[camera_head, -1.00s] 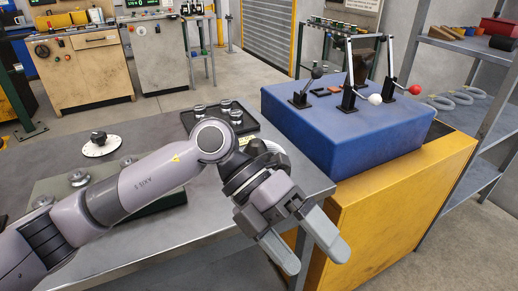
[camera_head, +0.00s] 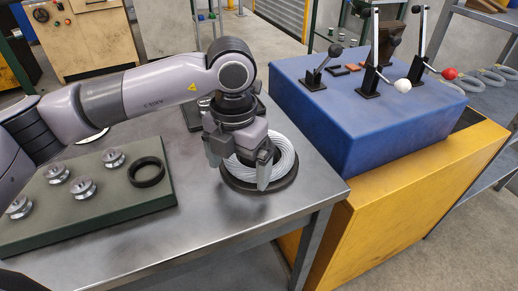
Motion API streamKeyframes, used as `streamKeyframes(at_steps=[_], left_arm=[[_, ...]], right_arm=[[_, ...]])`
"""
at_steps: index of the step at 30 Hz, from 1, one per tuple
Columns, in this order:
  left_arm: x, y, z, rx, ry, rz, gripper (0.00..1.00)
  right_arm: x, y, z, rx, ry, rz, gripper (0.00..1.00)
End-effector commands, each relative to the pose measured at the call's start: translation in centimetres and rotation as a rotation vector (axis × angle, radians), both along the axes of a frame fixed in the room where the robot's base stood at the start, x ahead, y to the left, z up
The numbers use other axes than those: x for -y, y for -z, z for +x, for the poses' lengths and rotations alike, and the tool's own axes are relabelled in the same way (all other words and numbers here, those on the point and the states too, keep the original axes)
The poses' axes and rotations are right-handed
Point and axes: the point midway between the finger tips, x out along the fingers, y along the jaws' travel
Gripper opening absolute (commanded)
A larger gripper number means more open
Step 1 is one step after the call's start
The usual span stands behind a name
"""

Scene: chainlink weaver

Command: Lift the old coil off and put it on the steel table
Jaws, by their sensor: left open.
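A coil of pale, silvery wire (camera_head: 288,160) sits around a dark round base (camera_head: 284,183) near the right end of the steel table (camera_head: 235,225). My left gripper (camera_head: 239,174) points down over the coil, with its jaws open. One finger is at the coil's left side and the other is in front of its middle. The wrist and fingers hide part of the coil, including its centre. I cannot tell whether a finger touches the wire. My right gripper is out of view.
A green board (camera_head: 110,215) with several metal rollers (camera_head: 82,188) and a black ring (camera_head: 146,172) lies at the left. A blue block (camera_head: 350,115) with levers stands on a yellow cabinet (camera_head: 400,200) at the right. The table's front strip is bare.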

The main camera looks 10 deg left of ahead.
Motion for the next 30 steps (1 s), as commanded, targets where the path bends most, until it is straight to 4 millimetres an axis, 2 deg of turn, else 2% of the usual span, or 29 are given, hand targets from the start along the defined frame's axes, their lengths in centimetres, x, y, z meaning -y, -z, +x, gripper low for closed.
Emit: streamKeyframes(at_steps=[4,11,14,18,20,21,30], left_arm=[[-0.03,1.31,-0.01,0.0,0.0,-0.001,1.0],[-0.01,1.49,0.0,0.001,0.0,-0.003,1.0],[-0.01,1.48,0.0,0.0,0.0,-0.002,0.71],[0.0,1.47,0.03,0.001,0.0,-0.003,0.25],[0.01,1.47,0.06,0.003,-0.001,-0.003,0.06],[0.02,1.47,0.09,0.004,-0.001,-0.004,0.0],[0.11,1.17,0.33,0.015,-0.003,-0.01,0.0]], right_arm=[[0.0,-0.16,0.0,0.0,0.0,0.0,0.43],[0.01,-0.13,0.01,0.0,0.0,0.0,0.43],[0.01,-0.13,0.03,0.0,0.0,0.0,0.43],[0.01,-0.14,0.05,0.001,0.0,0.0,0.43],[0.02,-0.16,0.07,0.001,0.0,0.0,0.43],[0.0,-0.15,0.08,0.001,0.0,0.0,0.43],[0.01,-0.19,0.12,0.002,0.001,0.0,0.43]])
